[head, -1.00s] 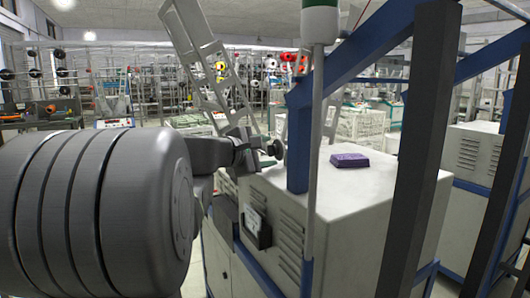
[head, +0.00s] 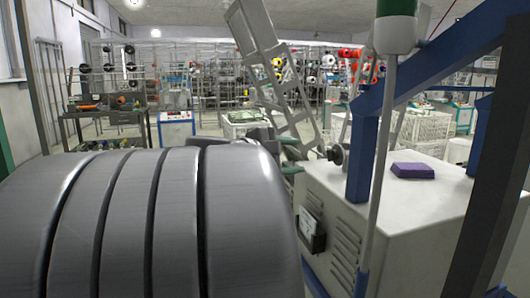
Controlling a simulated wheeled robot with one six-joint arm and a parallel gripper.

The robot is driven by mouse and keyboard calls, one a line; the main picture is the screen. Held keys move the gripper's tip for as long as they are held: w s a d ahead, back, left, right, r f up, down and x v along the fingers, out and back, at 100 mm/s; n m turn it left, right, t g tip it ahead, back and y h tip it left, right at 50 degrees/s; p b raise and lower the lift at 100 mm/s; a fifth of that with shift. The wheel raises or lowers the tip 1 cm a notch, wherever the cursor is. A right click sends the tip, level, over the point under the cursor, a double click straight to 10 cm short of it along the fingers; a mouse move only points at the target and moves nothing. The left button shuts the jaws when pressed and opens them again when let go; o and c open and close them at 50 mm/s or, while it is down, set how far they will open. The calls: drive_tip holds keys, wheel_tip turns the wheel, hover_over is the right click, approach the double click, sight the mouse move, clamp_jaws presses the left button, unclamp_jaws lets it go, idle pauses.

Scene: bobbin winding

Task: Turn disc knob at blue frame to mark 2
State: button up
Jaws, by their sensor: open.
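The disc knob (head: 338,154) is a small dark grey disc beside the upright post of the blue frame (head: 362,155), above the white cabinet. It shows nearly edge-on, and no mark numbers can be read on it. My gripper (head: 298,157) is to the left of the knob, with a visible gap between them. It is open and empty. My large grey arm link covers the lower left of the view and hides part of the gripper and wrist.
The white cabinet (head: 345,200) stands below the knob, with a purple block (head: 413,171) on top and a dark-framed meter (head: 311,232) on its side. A thin grey pole (head: 378,170) and blue beams stand at the right. A workbench (head: 105,115) is at the far left.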

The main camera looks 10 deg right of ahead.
sight(328, 155)
drive_tip(key=shift+v, duration=1.1)
drive_tip(key=b+x, duration=0.2)
drive_tip(key=x, duration=1.2)
drive_tip(key=shift+a, duration=0.15)
